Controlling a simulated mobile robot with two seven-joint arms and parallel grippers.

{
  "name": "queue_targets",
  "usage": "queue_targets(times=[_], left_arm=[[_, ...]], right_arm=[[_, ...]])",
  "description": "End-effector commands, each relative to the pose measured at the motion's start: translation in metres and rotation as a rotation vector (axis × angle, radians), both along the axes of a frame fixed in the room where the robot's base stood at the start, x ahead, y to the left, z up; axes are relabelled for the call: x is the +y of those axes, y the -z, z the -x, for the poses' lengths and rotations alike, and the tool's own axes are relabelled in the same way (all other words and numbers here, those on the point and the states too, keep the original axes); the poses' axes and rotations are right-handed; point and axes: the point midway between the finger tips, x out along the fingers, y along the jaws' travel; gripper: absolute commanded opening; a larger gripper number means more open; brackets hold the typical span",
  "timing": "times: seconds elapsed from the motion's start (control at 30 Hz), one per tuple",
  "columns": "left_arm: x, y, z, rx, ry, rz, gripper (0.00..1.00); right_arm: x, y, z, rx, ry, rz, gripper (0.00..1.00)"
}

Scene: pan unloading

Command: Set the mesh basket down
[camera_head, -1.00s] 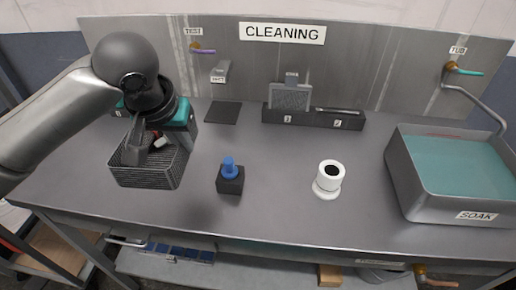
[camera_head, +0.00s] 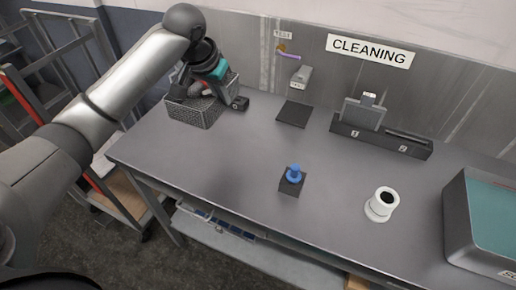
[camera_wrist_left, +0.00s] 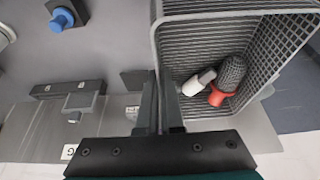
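The mesh basket (camera_head: 187,113) is a dark grey wire box at the far left end of the steel table in the head view. My left gripper (camera_head: 226,97) is at its right side. In the left wrist view the fingers (camera_wrist_left: 158,105) are closed about one wall of the basket (camera_wrist_left: 180,10). A white piece (camera_wrist_left: 199,82) and a dark mesh piece with a red part (camera_wrist_left: 230,78) lie inside the basket. I cannot tell whether the basket's bottom touches the table. My right gripper is not in view.
A black mat (camera_head: 294,113) lies right of the basket. A blue knob on a black block (camera_head: 292,185) and a white cylinder (camera_head: 381,205) stand on the table (camera_head: 220,165). A dark rack (camera_head: 380,140) stands behind, and a soak tub (camera_head: 460,225) is at the right.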

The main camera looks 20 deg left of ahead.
Motion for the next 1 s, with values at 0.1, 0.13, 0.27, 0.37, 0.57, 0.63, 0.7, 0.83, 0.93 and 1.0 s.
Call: queue_targets(times=[0.1,0.13,0.27,0.37,0.57,0.63,0.7,0.83,0.93,1.0], left_arm=[[0.000,0.023,0.001,0.006,0.000,-0.001,0.00],[0.000,0.031,0.002,0.007,0.000,-0.001,0.00],[0.000,0.066,0.002,0.007,0.000,-0.001,0.00],[0.000,0.093,0.002,0.006,-0.001,0.000,0.00],[0.000,0.138,0.001,0.003,0.000,-0.001,0.00],[-0.001,0.147,0.000,0.001,0.001,-0.001,0.00],[0.000,0.152,0.000,0.001,0.000,-0.001,0.00],[0.000,0.164,0.001,0.002,0.000,-0.001,0.00],[0.000,0.181,0.001,0.003,0.000,-0.001,0.00],[0.000,0.190,0.001,0.002,0.000,-0.001,0.00]], right_arm=[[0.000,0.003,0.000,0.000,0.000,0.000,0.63],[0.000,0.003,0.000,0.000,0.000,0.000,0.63],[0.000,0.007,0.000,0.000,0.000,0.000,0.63],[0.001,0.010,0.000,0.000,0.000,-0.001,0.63],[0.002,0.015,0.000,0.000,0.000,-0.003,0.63],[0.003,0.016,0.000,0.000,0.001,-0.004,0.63],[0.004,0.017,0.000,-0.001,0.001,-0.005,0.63],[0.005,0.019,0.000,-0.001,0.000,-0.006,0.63],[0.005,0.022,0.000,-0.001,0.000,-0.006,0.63],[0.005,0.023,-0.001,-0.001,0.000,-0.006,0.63]])
